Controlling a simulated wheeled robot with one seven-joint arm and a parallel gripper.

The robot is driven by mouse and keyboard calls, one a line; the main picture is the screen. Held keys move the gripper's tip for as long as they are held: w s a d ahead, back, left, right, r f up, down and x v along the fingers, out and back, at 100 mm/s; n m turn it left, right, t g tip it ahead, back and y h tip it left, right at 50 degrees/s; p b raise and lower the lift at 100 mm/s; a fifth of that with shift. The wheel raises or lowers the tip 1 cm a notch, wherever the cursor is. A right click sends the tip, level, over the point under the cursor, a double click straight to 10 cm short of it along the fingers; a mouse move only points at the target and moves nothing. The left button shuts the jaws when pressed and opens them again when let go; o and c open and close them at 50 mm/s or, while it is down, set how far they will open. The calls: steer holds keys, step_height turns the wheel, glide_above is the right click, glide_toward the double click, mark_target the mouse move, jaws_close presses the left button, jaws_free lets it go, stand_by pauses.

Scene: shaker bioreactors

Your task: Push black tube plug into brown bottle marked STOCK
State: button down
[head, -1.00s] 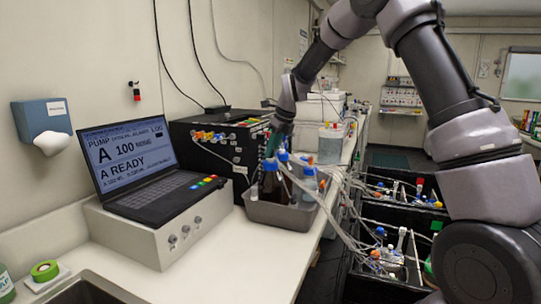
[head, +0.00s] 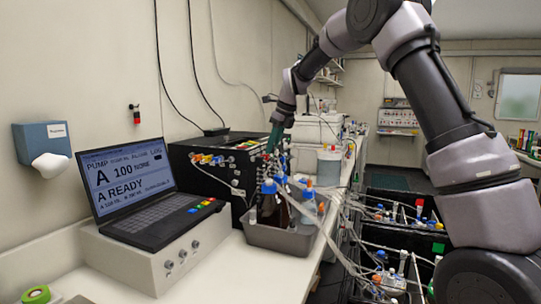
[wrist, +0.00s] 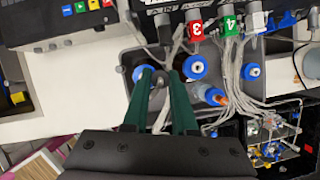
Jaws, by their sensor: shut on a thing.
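My gripper (wrist: 163,80) has two green fingers and is shut on a small dark piece, apparently the black tube plug (wrist: 160,77); the fingertips mostly hide it. In the head view my gripper (head: 271,150) points down above the grey tray (head: 285,238), with a gap over the caps. Dark brown bottles (head: 268,211) stand upright in that tray, one with a blue cap (head: 268,186). No STOCK marking can be read. In the wrist view a blue ring cap (wrist: 143,72) lies partly behind the left finger. The plug is not clear in the head view.
A black pump box (head: 212,160) with coloured fittings stands behind the tray, and a laptop (head: 130,190) to its left. Many clear tubes (head: 338,225) run from the tray to the right, over bioreactors (head: 392,280). Other blue-capped bottles (wrist: 195,67) crowd the tray.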

glide_above(282, 173)
step_height(282, 173, down, 3)
steer(key=shift+w+f, duration=0.15)
steer(key=shift+f, duration=0.9)
steer(key=shift+w+f, duration=0.1)
steer(key=shift+f, duration=0.95)
steer(key=shift+f, duration=1.05)
steer(key=c, duration=0.6)
jaws_free()
steer(key=shift+c, duration=0.2)
